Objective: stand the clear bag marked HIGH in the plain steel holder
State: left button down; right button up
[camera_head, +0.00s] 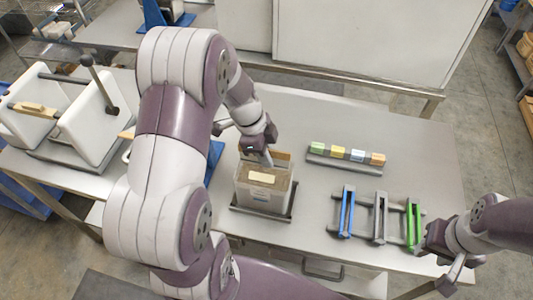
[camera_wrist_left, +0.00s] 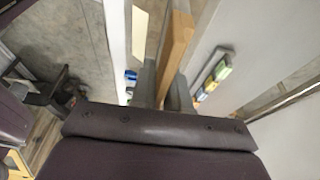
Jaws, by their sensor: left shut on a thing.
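My left gripper (camera_head: 264,158) is shut at the far rim of a clear-sided box (camera_head: 264,196) with brown contents and a pale label. In the left wrist view a tan strip (camera_wrist_left: 177,45) runs up from between the fingers (camera_wrist_left: 162,95) of this gripper. It looks like the held thing, but its lower end is hidden. The plain steel holder (camera_head: 380,217) is the grey one, between a blue holder (camera_head: 346,210) and a green holder (camera_head: 413,224). I can read no HIGH mark, so I cannot tell which thing is that bag. My right gripper (camera_head: 452,272) is at the lower right; its jaws are unclear.
A rail (camera_head: 345,166) with several small coloured blocks lies behind the holders on the grey table (camera_head: 430,160). A white apparatus with a lever (camera_head: 95,110) stands at the left. The table between box and holders is bare. My left arm hides the table's left part.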

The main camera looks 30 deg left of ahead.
pick_arm(q)
jog(key=shift+f, duration=0.1)
jog(key=c, duration=1)
grip_release()
jog(key=shift+c, duration=0.2)
jog(key=shift+s, duration=0.1)
